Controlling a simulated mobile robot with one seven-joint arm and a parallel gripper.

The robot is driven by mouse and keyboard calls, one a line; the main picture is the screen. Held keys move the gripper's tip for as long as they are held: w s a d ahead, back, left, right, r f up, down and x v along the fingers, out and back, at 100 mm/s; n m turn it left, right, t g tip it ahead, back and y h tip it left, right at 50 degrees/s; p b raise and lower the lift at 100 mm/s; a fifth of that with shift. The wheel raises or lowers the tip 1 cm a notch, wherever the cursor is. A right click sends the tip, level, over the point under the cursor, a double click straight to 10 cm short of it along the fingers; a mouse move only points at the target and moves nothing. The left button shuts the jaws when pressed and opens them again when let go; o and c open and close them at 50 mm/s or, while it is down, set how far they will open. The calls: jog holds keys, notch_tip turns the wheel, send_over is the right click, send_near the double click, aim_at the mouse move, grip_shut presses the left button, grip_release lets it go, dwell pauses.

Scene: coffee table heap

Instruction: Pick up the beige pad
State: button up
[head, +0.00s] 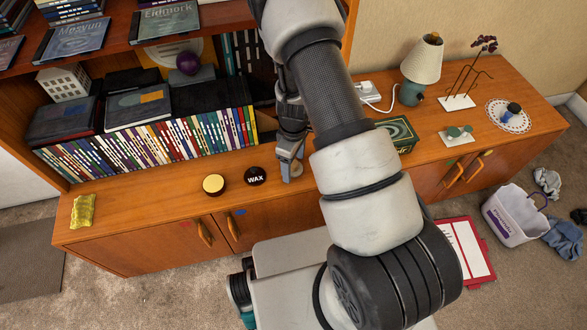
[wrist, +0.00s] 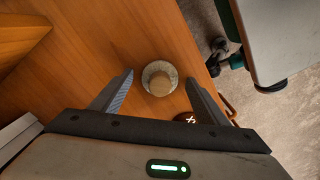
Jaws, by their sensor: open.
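The beige pad (wrist: 146,70) is a small round disc with a lighter tan round piece on top, lying on the wooden cabinet top. In the wrist view it sits between my two open fingers, near the level of their tips, with gaps on both sides. In the head view the pad (head: 297,168) is partly hidden behind my gripper (head: 289,172), which points down at the cabinet top. My gripper is open and empty. I cannot tell how far the fingertips are above the wood.
A black WAX tin (head: 255,176) stands just left of my gripper, with a yellow-topped round tin (head: 213,184) beyond it. A row of books (head: 150,147) stands behind. A dark green box (head: 398,134) is to the right. The cabinet's front edge is close.

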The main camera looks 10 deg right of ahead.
jog(key=shift+f, duration=0.1)
jog(key=shift+c, duration=0.3)
jog(key=c, duration=1.1)
jog(key=shift+o, duration=0.2)
notch_tip(320, 180, up, 10)
jog(key=p, duration=0.2)
jog(key=shift+p, duration=0.3)
jog(key=shift+o, duration=1.4)
jog(key=shift+c, duration=0.9)
